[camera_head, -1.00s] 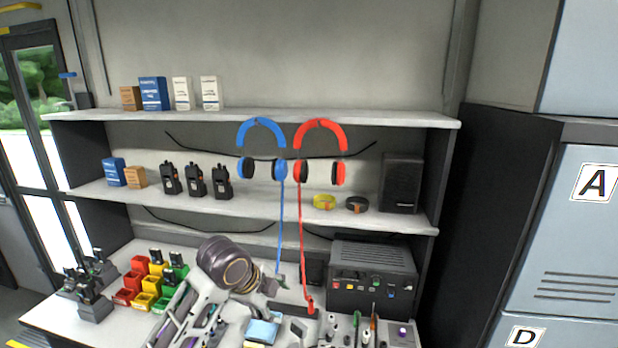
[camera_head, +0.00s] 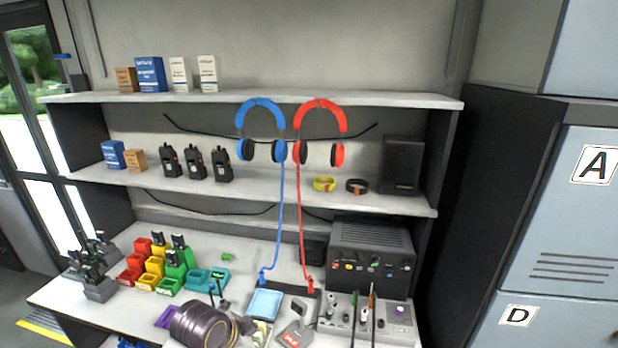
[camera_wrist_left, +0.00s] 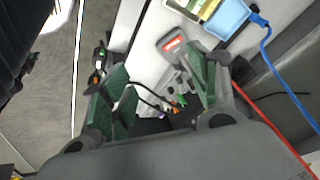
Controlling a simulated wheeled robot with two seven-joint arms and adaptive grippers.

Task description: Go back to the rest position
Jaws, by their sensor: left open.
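My left gripper (camera_wrist_left: 158,98) is open in the left wrist view, its two green-padded fingers wide apart with nothing held between them. Behind the fingers, the white desk's edge and the grey floor show. My right arm and gripper are in neither view.
The desk holds coloured bins (camera_head: 156,266), a light blue tray (camera_head: 265,302), a black console (camera_head: 370,262) and a tool stand (camera_head: 365,325). Blue headphones (camera_head: 261,115) and red headphones (camera_head: 320,117) hang from the shelf, their cords reaching the desk. Radios (camera_head: 195,163) stand on the shelf.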

